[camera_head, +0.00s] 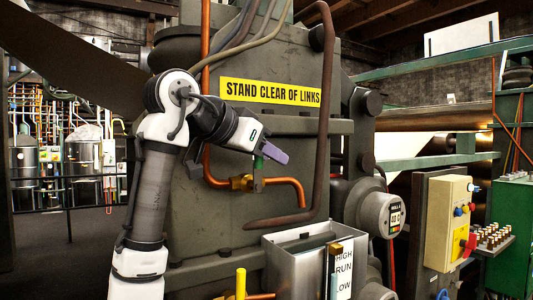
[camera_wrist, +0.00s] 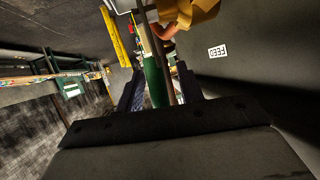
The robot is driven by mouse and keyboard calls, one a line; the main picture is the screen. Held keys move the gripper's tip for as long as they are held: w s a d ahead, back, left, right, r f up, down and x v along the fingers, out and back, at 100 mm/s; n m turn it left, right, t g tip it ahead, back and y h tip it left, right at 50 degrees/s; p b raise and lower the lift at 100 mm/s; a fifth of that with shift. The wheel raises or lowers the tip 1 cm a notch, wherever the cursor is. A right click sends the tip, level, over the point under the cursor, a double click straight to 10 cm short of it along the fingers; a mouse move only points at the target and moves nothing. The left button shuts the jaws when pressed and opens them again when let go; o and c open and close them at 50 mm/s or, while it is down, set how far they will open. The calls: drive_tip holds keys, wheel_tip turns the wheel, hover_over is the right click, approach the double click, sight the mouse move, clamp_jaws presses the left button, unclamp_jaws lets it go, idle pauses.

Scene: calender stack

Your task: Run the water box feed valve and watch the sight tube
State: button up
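The feed valve has a brass body (camera_head: 242,183) on a copper pipe, with a green lever handle (camera_head: 258,162) rising from it. In the wrist view the green handle (camera_wrist: 154,82) stands between my two fingers, and the brass body (camera_wrist: 195,12) is beyond. My gripper (camera_head: 274,156) has purple fingers and is at the handle. The fingers are apart, with a gap at the right of the handle. The metal water box (camera_head: 287,262) is below right. On its front a sight tube (camera_head: 333,272) stands beside a scale plate (camera_head: 344,270) reading HIGH, RUN, LOW. The water level is hard to tell.
A FEED label (camera_wrist: 218,51) is on the machine wall. A yellow STAND CLEAR OF LINKS sign (camera_head: 270,93) is above the valve. A bent brown pipe (camera_head: 328,120) runs right of the gripper. A round dial (camera_head: 390,215) and a yellow control box (camera_head: 447,222) are further right.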

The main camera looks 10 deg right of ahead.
drive_tip(key=b+v, duration=0.2)
drive_tip(key=v, duration=1.2)
drive_tip(key=shift+b, duration=0.4)
drive_tip(key=shift+f, duration=0.1)
